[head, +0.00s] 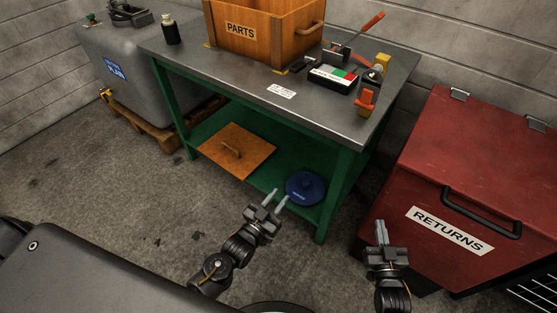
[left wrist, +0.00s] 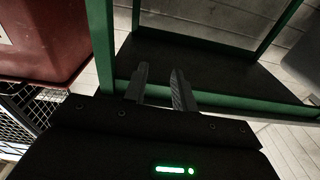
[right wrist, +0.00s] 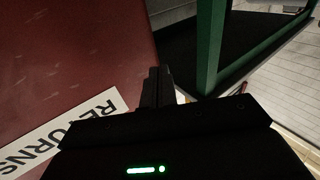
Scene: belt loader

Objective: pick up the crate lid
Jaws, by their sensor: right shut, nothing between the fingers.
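The crate lid (head: 248,158) is a flat orange-brown wooden panel with a small bar handle (head: 232,150). It lies on the green lower shelf of the workbench. Its wood matches the open PARTS crate (head: 277,32) on the bench top. My left gripper (head: 281,195) is open and empty, in front of the shelf, to the right of the lid and apart from it. Its spread fingers also show in the left wrist view (left wrist: 160,78). My right gripper (head: 381,226) is shut and empty, in front of the red RETURNS bin. The lid does not clearly show in either wrist view.
A blue round lid (head: 305,186) lies on the shelf near my left gripper. The bench's green legs (head: 328,208) frame the shelf. The red RETURNS bin (head: 470,160) stands right. A grey tank (head: 125,70) on a pallet stands left. The floor before the shelf is clear.

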